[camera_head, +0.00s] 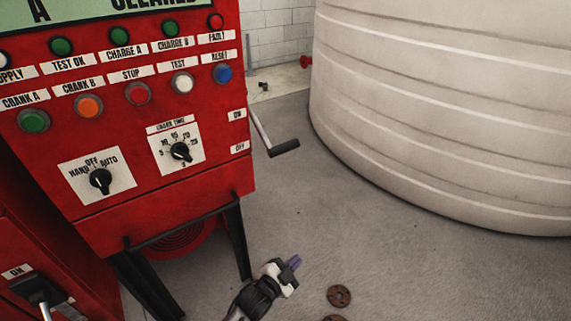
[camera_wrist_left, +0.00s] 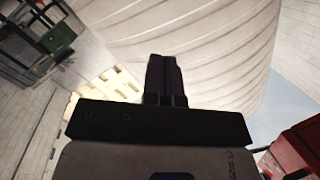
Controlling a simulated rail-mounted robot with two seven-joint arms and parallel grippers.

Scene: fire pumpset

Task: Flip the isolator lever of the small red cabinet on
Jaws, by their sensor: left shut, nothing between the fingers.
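A red cabinet (camera_head: 150,207) on black legs fills the left of the head view. On its right side a lever (camera_head: 262,133) with a black grip (camera_head: 285,148) hangs down, its grip level with the OFF label (camera_head: 240,148) and below the ON label (camera_head: 237,115). Another red cabinet at the bottom left has a lever (camera_head: 38,287) by an ON label (camera_head: 17,271); its lower part is cut off. My left gripper (camera_head: 292,263) is shut and empty, below and apart from the hanging lever. Its closed fingers show in the wrist view (camera_wrist_left: 165,76).
A large ribbed pale tank (camera_head: 440,110) stands at the right. Rusty round discs (camera_head: 339,296) lie on the floor near my left gripper. Grey floor (camera_head: 340,215) is clear between cabinet and tank. A red object (camera_wrist_left: 296,150) shows at the wrist view's right edge.

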